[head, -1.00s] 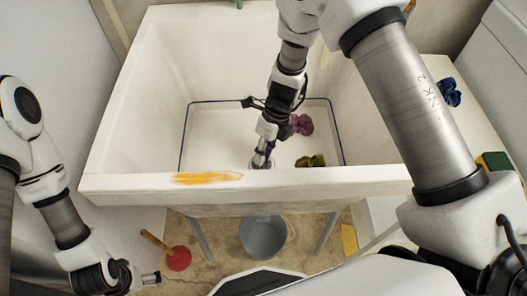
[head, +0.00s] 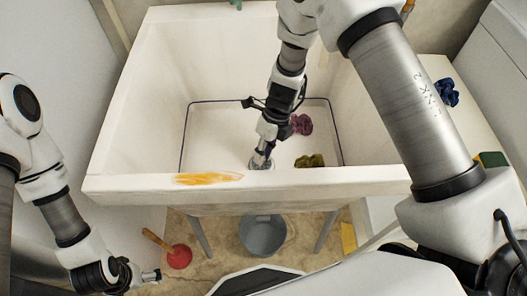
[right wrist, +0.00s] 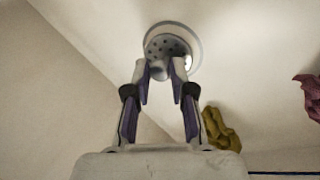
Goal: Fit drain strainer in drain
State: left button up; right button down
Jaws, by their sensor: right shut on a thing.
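A white sink basin (head: 110,150) fills the middle of the head view. My right gripper (head: 261,162) reaches down into it, close to the floor behind the front wall. In the right wrist view its two fingers (right wrist: 161,70) are shut on the knob of a grey, perforated drain strainer (right wrist: 172,46). The strainer appears within or just over the pale ring of the drain (right wrist: 194,50); I cannot tell if it is fully seated. My left gripper (head: 152,276) hangs low at the left, outside the sink, too small to read.
A purple cloth (head: 301,124) and an olive cloth (head: 310,161) lie on the sink floor right of the gripper. The front rim has an orange stain (head: 208,179). Below are a grey bucket (head: 263,236) and a red plunger (head: 179,257). A blue cloth (head: 448,93) lies on the right.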

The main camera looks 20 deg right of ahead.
jog(key=shift+f, duration=0.7)
jog(key=c, duration=0.9)
grip_release()
jog(key=shift+r, duration=0.1)
jog(key=v, duration=1.1)
jog(key=shift+r, duration=0.4)
